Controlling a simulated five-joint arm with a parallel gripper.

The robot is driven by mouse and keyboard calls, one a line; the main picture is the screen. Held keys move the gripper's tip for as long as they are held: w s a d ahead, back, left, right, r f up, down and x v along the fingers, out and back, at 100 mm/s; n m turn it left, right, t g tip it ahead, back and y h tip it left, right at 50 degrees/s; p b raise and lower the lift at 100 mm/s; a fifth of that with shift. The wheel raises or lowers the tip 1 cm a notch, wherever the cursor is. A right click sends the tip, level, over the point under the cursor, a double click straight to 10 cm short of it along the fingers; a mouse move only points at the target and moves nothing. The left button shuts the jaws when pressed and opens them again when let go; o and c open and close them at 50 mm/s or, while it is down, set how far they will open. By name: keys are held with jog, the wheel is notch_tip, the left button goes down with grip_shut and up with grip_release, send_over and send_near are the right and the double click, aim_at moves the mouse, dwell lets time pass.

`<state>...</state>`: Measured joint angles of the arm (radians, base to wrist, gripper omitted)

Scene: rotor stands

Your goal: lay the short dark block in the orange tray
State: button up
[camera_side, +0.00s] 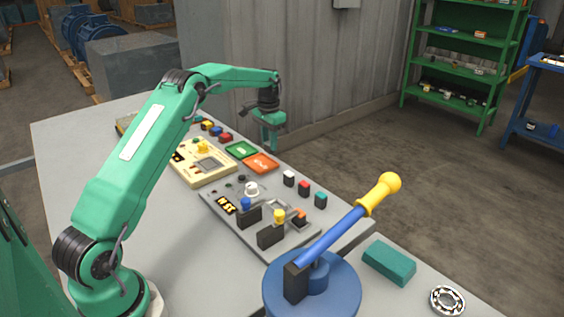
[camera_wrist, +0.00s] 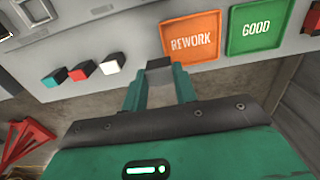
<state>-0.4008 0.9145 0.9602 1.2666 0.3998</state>
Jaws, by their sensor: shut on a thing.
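My gripper (camera_wrist: 158,76) is shut on a short dark block (camera_wrist: 159,64), whose dark end shows between the fingertips in the wrist view. In the side view my gripper (camera_side: 271,144) hangs over the far edge of the table, just beyond the trays. The block cannot be made out there. The orange tray (camera_side: 261,163) lies flat on the table and looks empty. It also shows in the wrist view (camera_wrist: 191,55), labelled REWORK, just ahead and to the right of the held block. The block appears outside the tray; its height above the table is hard to tell.
The green tray (camera_side: 241,150), labelled GOOD, adjoins the orange one. A cream panel (camera_side: 205,168), a grey control panel (camera_side: 222,205) and a blue-handled lever (camera_side: 330,237) stand nearer.

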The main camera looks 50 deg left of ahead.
jog(key=a+f, duration=0.1)
jog(key=a, duration=0.1)
jog(key=a+f, duration=0.1)
jog(key=a, duration=0.1)
jog(key=a+f, duration=0.1)
jog(key=a, duration=0.1)
jog(key=shift+w+f, duration=0.15)
jog(key=shift+f, duration=0.1)
jog(key=shift+d+f, duration=0.1)
jog(key=shift+f, duration=1.9)
jog(key=shift+f, duration=0.15)
jog(key=o, duration=1)
jog(key=shift+c, duration=0.2)
notch_tip(320, 180, up, 12)
jog(key=shift+r, duration=0.2)
